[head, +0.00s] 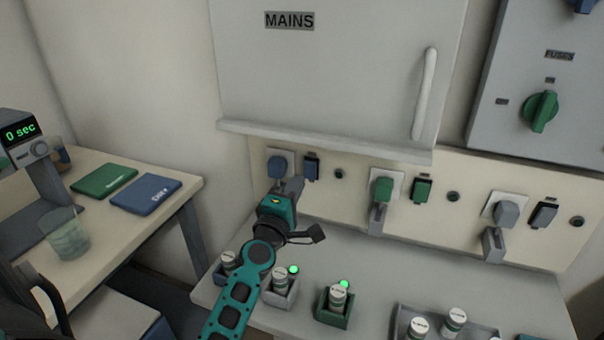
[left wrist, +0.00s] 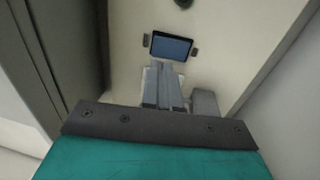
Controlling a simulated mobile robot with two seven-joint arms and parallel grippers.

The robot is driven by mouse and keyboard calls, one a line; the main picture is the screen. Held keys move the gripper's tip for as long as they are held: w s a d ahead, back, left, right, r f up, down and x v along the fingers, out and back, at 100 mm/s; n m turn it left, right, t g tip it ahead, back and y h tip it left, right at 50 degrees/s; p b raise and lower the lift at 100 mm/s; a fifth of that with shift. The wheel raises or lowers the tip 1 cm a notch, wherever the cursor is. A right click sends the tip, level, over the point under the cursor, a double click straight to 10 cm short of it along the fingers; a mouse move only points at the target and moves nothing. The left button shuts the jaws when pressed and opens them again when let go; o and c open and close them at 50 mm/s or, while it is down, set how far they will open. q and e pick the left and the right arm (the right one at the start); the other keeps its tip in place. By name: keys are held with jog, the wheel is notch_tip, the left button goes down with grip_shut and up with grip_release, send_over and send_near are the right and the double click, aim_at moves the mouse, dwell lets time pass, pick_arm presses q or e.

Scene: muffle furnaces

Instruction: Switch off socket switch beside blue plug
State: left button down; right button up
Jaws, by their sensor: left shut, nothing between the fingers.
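The blue plug (head: 280,166) sits in a white socket plate on the wall panel under the MAINS cabinet. The blue socket switch (head: 311,167) is just to its right, in a dark frame. My left gripper (head: 294,187) is shut and empty, with its fingertips just below and between plug and switch. In the left wrist view the shut fingers (left wrist: 164,80) point toward the blue switch (left wrist: 171,46), which shows beyond their tips. I cannot tell whether they touch it. The plug is hidden behind the fingers there. My right gripper is not in view.
A green plug (head: 383,190) with a green switch (head: 422,190) and a grey plug (head: 507,213) with a grey switch (head: 544,214) are farther right. The cabinet's lower ledge (head: 330,141) juts out above. Small holders with vials (head: 336,310) stand on the bench below.

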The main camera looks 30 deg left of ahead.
aim_at(307, 167)
pick_arm(q)
jog(key=shift+x, duration=2.05)
